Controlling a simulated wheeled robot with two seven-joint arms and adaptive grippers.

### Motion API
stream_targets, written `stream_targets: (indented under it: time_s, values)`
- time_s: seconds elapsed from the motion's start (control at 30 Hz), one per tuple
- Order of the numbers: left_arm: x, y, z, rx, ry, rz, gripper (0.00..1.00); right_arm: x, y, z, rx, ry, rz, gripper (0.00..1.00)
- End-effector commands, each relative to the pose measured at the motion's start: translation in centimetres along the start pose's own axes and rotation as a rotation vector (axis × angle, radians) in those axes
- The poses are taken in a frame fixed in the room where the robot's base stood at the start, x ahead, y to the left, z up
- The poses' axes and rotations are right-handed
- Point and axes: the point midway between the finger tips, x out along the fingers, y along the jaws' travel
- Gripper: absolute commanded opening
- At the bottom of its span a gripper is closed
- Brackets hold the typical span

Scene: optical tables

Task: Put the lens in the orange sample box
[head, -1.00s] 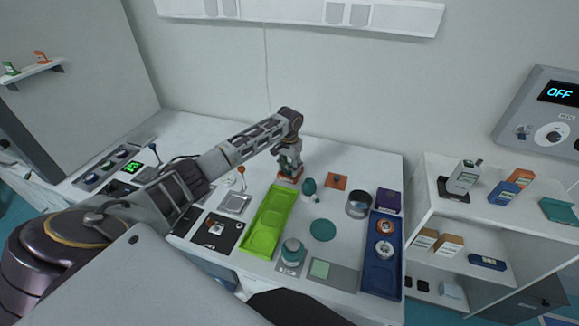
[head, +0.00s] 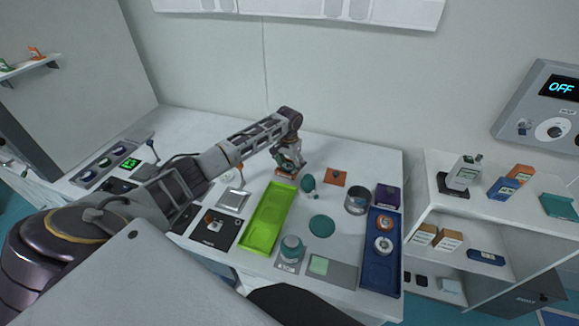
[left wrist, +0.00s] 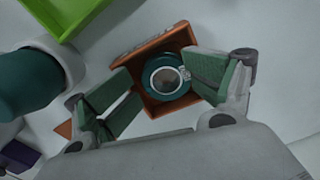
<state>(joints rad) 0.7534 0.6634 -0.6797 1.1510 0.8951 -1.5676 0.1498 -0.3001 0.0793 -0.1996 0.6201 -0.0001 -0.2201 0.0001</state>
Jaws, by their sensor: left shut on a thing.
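The lens (left wrist: 166,79) is a teal ring with a dark round centre, seen in the left wrist view inside the orange sample box (left wrist: 152,52). The box is open on top and also shows in the head view (head: 286,174), near the back of the table beyond the lime tray. My left gripper (left wrist: 163,82) reaches down over the box with a green-padded finger on either side of the lens, and is shut on it. In the head view the gripper (head: 290,166) largely hides the lens and part of the box. My right gripper is not in view.
The lime tray (head: 266,222) lies in front of the box. A teal bulb-shaped item (head: 308,184) stands close to its right, with an orange square (head: 336,177) beyond. A metal cup (head: 357,200) and a blue tray (head: 379,270) are further right. A teal disc (head: 322,226) lies mid-table.

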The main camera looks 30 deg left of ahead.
Motion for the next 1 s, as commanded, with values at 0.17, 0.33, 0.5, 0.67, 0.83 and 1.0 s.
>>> stream_targets:
  time_s: [0.17,0.33,0.5,0.67,0.83,1.0]
  values:
    - [0.2,-0.3,0.2,-0.003,-0.005,-0.005,0.69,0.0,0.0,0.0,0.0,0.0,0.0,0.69]
    - [0.1,-0.3,0.1,-0.003,-0.004,-0.005,0.69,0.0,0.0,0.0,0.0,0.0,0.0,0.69]
    - [-0.4,-0.3,0.1,-0.003,-0.001,-0.005,0.69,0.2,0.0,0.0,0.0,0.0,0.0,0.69]
    - [-1.8,-0.3,0.0,-0.003,0.001,-0.005,0.69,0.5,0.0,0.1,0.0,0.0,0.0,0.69]
    - [-4.2,-0.2,-0.1,-0.002,0.004,-0.003,0.69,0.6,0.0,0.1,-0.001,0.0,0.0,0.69]
    - [-6.8,-0.1,-0.1,-0.001,0.004,-0.002,0.69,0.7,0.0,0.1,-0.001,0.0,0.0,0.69]
